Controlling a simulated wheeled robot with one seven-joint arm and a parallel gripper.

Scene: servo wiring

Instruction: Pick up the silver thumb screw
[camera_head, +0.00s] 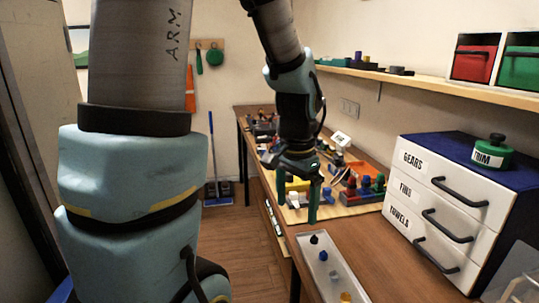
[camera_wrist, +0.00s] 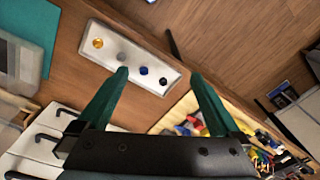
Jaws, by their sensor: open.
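The silver thumb screw (camera_wrist: 121,57) stands in a pale tray (camera_wrist: 104,27), between a gold one (camera_wrist: 98,43) and a blue one (camera_wrist: 144,71). A black one (camera_wrist: 163,81) is at the tray's other end. In the head view the silver screw (camera_head: 333,275) is small, in the lower part of the tray (camera_head: 318,268). My gripper (camera_wrist: 158,73) is open and empty, with long green fingers. In the wrist view its left fingertip appears just below the silver screw. In the head view my gripper (camera_head: 296,212) is beyond the tray's black-screw end; its exact height is unclear.
A white drawer cabinet (camera_head: 440,200) stands right of the tray, with a green TRIM container (camera_head: 491,152) on top. A yellowish mat (camera_head: 350,209) with coloured parts lies behind the tray. A shelf (camera_head: 430,84) runs along the wall. Bare wood (camera_head: 375,250) lies between tray and cabinet.

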